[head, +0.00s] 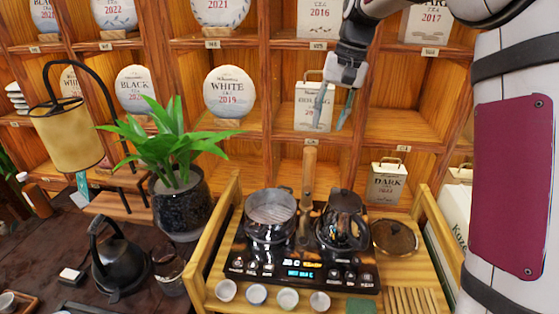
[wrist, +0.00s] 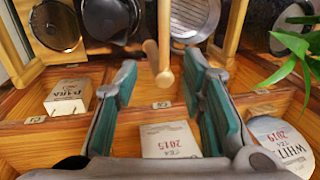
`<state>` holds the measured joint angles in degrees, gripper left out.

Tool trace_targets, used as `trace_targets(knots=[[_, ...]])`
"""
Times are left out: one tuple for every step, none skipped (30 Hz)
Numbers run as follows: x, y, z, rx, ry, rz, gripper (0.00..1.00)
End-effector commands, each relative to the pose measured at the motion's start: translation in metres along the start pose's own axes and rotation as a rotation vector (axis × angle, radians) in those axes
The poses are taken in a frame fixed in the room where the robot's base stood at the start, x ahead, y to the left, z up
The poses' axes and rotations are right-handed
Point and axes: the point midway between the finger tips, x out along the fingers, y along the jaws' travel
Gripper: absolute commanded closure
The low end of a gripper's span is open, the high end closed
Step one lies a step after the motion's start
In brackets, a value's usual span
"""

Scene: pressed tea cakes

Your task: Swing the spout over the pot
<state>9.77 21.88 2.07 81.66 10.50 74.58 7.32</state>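A faucet with an upright wooden handle (head: 309,165) stands at the middle back of the black stove (head: 248,268); I cannot tell which way its spout points. The open metal pot (head: 269,235) is on the left of the stove, and a dark glass kettle (head: 342,232) on the right. My gripper (head: 334,108) is open and empty, above and behind the stove, in front of the shelves. In the wrist view, a wooden part (wrist: 164,45) shows beyond and between my open fingers (wrist: 160,78), apart from them. The pot (wrist: 190,20) shows there at the top.
Shelves with tea cakes and a white 2015 box (head: 313,106) stand close behind my gripper. A potted plant (head: 180,205) is left of the stove. A round lid (head: 394,237) lies to its right, and several small cups (head: 257,294) stand in front.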

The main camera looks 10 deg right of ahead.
Motion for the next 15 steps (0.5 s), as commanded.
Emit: trace_targets(knots=[[0.002, 0.001, -0.003, 0.004, -0.002, -0.001, 0.63], [0.003, 0.001, -0.004, 0.005, -0.003, -0.002, 0.63], [0.005, 0.001, -0.004, 0.005, -0.005, -0.002, 0.63], [0.008, 0.001, -0.004, 0.005, -0.005, -0.003, 0.63], [0.01, 0.0, -0.004, 0.005, -0.005, -0.003, 0.63], [0.015, 0.0, -0.004, 0.005, -0.007, -0.002, 0.63], [0.019, 0.0, -0.003, 0.005, -0.008, -0.002, 0.63], [0.024, 0.0, -0.003, 0.005, -0.007, -0.002, 0.63], [0.031, 0.0, -0.003, 0.004, -0.008, -0.002, 0.63], [0.036, 0.0, -0.003, 0.004, -0.008, -0.002, 0.63], [0.042, 0.0, -0.003, 0.004, -0.008, -0.002, 0.63], [0.05, 0.0, -0.003, 0.004, -0.008, -0.002, 0.63], [0.056, 0.0, -0.002, 0.004, -0.009, -0.002, 0.63], [0.062, 0.0, -0.002, 0.004, -0.008, -0.002, 0.63], [0.07, 0.0, -0.002, 0.004, -0.008, -0.002, 0.63]])
